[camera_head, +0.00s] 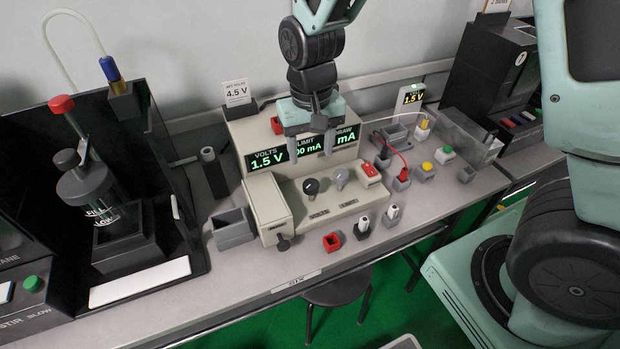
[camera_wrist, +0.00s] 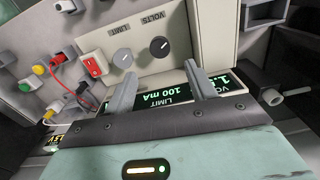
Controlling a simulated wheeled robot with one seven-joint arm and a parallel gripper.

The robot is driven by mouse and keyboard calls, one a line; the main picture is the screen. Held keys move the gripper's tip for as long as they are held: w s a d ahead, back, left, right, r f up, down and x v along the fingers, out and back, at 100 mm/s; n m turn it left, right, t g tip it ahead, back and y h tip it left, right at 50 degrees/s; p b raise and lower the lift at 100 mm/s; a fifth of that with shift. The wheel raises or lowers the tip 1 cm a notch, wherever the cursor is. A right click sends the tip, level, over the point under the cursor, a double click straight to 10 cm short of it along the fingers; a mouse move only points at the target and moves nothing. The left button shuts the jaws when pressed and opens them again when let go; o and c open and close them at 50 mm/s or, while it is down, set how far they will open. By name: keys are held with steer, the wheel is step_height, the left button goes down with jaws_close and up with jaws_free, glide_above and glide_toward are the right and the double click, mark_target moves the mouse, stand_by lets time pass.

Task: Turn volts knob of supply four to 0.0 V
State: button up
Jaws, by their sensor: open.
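The beige power supply (camera_head: 256,128) stands on the bench, and its green display (camera_head: 268,160) reads VOLTS 1.5 V. The black volts knob (camera_head: 311,187) is on the left of its sloping panel; in the wrist view the volts knob (camera_wrist: 159,47) sits beside the VOLTS label. The grey limit knob (camera_head: 340,177) is to its right; it also shows in the wrist view (camera_wrist: 123,58). My gripper (camera_head: 310,157) points down above the panel, apart from both knobs. Its two fingers (camera_wrist: 159,70) are spread with nothing between them. The volts knob appears between and beyond the fingertips.
A red rocker switch (camera_head: 370,169) is right of the knobs. A red lead runs to a socket block (camera_head: 402,182). A grey bin (camera_head: 232,229) and a clear box (camera_head: 467,138) flank the supply.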

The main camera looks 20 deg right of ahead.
mark_target(311, 183)
step_height(311, 183, down, 9)
stand_by(0.3)
steer(key=c, duration=1)
